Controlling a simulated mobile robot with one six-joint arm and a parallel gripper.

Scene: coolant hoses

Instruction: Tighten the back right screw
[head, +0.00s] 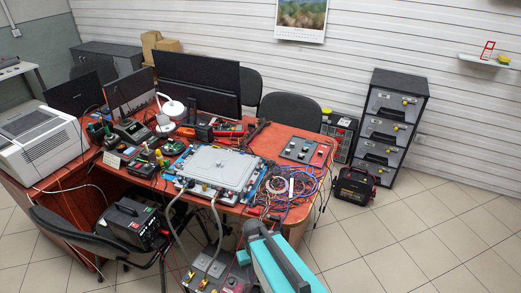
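A flat grey metal plate unit (219,168) with a blue-edged surround lies on the red-brown table (268,143). Two pale hoses (217,222) run from its front edge down to a grey box (208,272) with yellow parts on the floor side. The back right corner of the plate faces the tangle of wires and the table's right part. The screws are too small to make out.
Coloured wires (291,187) crowd the table right of the plate. Monitors (197,82) and a white lamp (173,107) stand behind. A drawer cabinet (389,127) and a black-red case (355,185) stand at right.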

